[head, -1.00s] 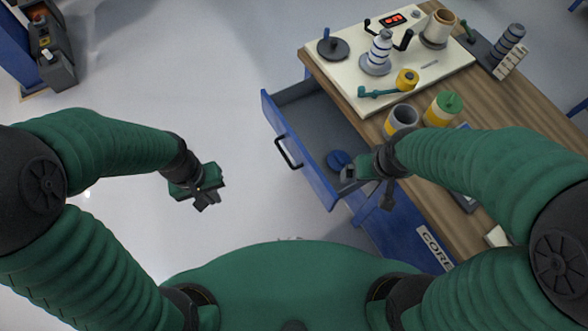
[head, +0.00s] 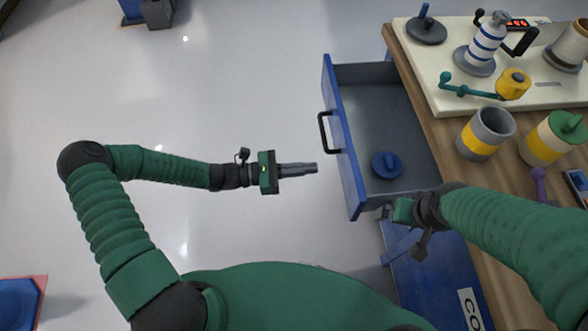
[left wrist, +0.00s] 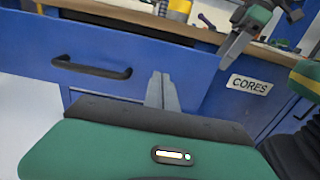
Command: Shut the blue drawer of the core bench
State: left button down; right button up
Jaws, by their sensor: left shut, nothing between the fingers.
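The blue drawer (head: 343,140) of the core bench stands pulled out, its front facing left in the head view. Its black handle (head: 325,132) also shows in the left wrist view (left wrist: 92,68). Inside the drawer lies a blue round lid with a knob (head: 386,165). My left gripper (head: 314,168) is shut and empty. It points at the drawer front, just below the handle in the head view; a small gap shows there. My right gripper (head: 384,212) is near the drawer's lower corner, beside the bench; its jaws are not clear.
The wooden bench top (head: 450,165) carries a cream board (head: 440,85) with rollers and a crank, a grey-yellow cup (head: 486,133) and a green-lidded jar (head: 551,138). A "CORES" label (left wrist: 249,84) is on the bench front.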

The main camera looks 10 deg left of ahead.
aim_at(346, 164)
pick_arm(q)
jog(key=b+x, duration=0.1)
jog(key=x, duration=0.6)
jog(key=shift+w+f+b, duration=0.15)
jog(key=shift+b, duration=0.2)
jog(key=shift+d, duration=0.35)
pick_arm(e)
jog(key=shift+a+f, duration=0.1)
jog(key=shift+f, duration=0.85)
jog(key=shift+a, duration=0.1)
pick_arm(q)
jog(key=shift+w+d, duration=0.1)
jog(key=shift+d, duration=0.35)
jog(key=p+x, duration=0.2)
jog(key=x, duration=0.9)
jog(key=shift+w+d+p, duration=0.1)
jog(key=shift+d+p, duration=0.25)
jog(key=shift+p, duration=0.05)
jog(key=b+x, duration=0.1)
jog(key=x, duration=1)
jog(key=shift+f, duration=0.1)
jog(key=shift+w+d, duration=0.15)
jog(key=shift+d, duration=0.1)
jog(key=shift+r, duration=0.25)
pick_arm(e)
jog(key=shift+a+r, duration=0.2)
jog(key=shift+r, duration=0.3)
jog(key=shift+a+r, duration=0.15)
jog(key=shift+r, duration=0.35)
